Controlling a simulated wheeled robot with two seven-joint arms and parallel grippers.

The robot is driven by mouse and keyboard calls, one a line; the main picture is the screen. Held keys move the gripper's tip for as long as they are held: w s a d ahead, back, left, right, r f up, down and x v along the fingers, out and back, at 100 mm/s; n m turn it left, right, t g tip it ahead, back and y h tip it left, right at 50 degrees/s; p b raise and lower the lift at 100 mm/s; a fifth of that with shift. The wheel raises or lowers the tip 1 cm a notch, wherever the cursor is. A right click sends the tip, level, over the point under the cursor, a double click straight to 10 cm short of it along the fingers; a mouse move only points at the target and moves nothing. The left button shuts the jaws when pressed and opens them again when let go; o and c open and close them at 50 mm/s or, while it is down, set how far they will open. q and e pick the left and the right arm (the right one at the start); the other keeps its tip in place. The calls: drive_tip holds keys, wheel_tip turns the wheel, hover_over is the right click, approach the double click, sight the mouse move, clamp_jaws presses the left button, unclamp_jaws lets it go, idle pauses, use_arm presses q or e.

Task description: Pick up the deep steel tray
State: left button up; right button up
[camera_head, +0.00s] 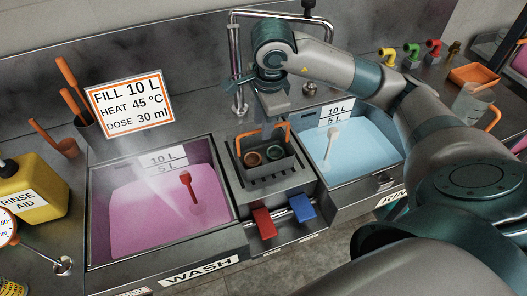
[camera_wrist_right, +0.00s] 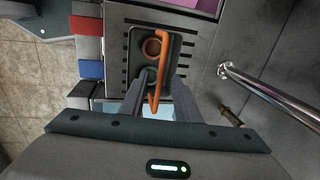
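The deep steel tray (camera_head: 268,171) sits on the ribbed drainer between the two sinks, with an orange arched handle and two round things, one brown-orange and one green, inside. In the right wrist view the tray (camera_wrist_right: 134,45) lies just past my fingertips, its orange handle (camera_wrist_right: 155,95) showing between them. My right gripper (camera_head: 268,128) is above the tray, pointing down at the handle. Its fingers (camera_wrist_right: 158,105) stand apart with gaps on both sides of the handle, so it looks open. My left gripper is not in view.
A pink wash sink (camera_head: 120,240) with a red tool lies left, a blue rinse sink (camera_head: 375,181) with a pale tool right. Red (camera_head: 264,223) and blue (camera_head: 301,208) pedals stick out in front. A steel tap pipe (camera_head: 236,60) stands behind the tray.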

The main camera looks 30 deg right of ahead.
drive_tip(key=shift+w+f+p, duration=0.15)
drive_tip(key=shift+f+p, duration=0.15)
drive_tip(key=shift+f, duration=1)
drive_tip(key=shift+w+f, duration=0.15)
drive_tip(key=shift+f, duration=0.1)
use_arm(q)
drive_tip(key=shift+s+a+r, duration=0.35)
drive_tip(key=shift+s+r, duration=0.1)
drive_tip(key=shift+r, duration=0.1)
use_arm(e)
drive_tip(key=shift+c, duration=0.6)
drive_tip(key=c, duration=0.5)
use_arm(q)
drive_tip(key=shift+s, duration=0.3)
use_arm(e)
clamp_jaws()
